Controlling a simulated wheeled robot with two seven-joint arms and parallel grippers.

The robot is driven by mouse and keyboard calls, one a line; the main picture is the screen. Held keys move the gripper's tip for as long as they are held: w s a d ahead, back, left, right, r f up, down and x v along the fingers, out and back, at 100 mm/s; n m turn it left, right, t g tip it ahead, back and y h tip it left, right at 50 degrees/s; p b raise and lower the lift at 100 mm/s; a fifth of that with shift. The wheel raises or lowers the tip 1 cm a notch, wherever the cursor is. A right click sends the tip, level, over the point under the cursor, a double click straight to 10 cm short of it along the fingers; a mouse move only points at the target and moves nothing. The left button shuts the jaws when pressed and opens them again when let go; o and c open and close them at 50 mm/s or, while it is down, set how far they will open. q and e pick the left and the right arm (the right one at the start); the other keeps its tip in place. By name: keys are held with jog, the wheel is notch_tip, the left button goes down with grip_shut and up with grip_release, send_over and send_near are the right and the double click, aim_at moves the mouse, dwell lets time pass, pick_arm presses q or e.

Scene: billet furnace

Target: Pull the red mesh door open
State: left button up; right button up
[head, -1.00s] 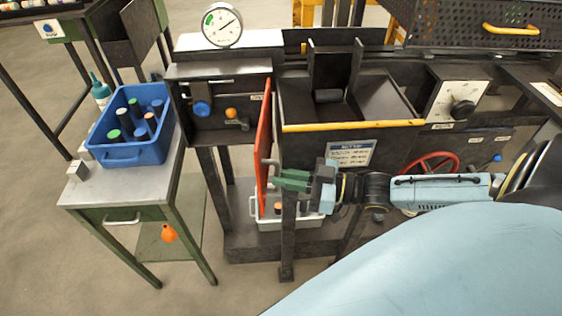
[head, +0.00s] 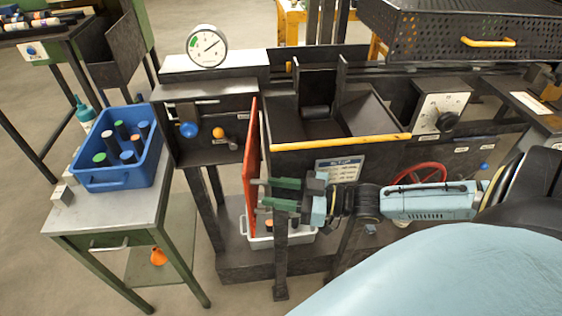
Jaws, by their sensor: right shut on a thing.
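The red door (head: 250,165) stands out from the front of the dark machine and shows almost edge-on, so its mesh cannot be made out. My right gripper (head: 262,194) reaches in from the right, its two green fingers at the door's right face. It is shut on the door's handle, which is mostly hidden between the fingers. My left gripper is not in view.
A light grey bin (head: 262,240) with containers stands on the low shelf behind the fingers. A dark hopper with a yellow edge (head: 340,143) is above. Left stands a metal-topped table (head: 110,212) with a blue crate (head: 122,178). Floor shows between table and machine.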

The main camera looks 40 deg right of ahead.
jog(key=shift+d+r, duration=0.1)
jog(key=shift+d, duration=0.05)
jog(key=p+v, duration=0.3)
jog(key=v, duration=1)
jog(key=shift+s, duration=0.15)
